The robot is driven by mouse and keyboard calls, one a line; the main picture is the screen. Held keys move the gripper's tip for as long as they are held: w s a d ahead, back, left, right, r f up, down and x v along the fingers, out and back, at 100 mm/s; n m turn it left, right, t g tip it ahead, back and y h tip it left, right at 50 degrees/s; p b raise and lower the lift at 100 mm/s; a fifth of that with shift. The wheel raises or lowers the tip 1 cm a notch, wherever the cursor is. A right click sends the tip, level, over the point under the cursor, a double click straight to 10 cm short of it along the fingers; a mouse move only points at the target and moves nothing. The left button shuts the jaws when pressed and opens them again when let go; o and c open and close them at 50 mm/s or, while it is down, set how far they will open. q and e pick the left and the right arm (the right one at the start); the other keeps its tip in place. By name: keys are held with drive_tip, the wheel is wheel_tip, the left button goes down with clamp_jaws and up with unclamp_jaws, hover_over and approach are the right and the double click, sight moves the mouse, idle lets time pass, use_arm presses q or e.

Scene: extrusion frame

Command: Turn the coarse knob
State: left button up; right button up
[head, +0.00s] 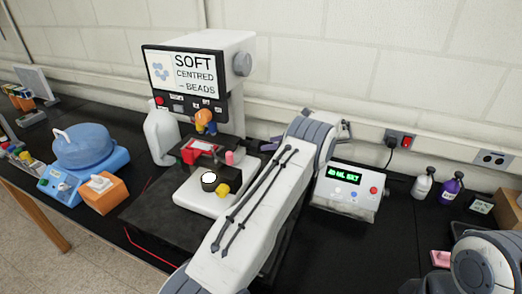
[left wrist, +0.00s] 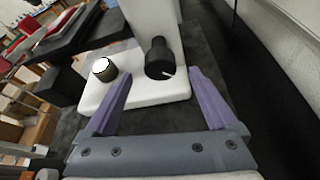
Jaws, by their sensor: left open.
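The microscope (head: 237,110) stands at the back with its white base (head: 180,200) on a dark mat. In the left wrist view, a black knob with a white mark (left wrist: 159,58) sticks out from the white stand. It appears between and just beyond the tips of my open left gripper (left wrist: 160,75); I cannot tell whether they touch it. In the head view my left gripper (head: 308,138) is right of the microscope, its purple fingers partly hidden by my arm, which hides this knob. My right gripper is not in view.
A black cylinder with a bright white top (head: 209,178) sits on the base beside a yellow knob (head: 222,190). A control box with a green display (head: 346,188) stands close right of my left gripper. A white bottle (head: 160,135) and a blue-lidded device (head: 85,148) are left.

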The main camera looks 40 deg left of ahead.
use_arm(q)
drive_tip(key=shift+b+v, duration=0.45)
drive_tip(key=shift+v, duration=1.55)
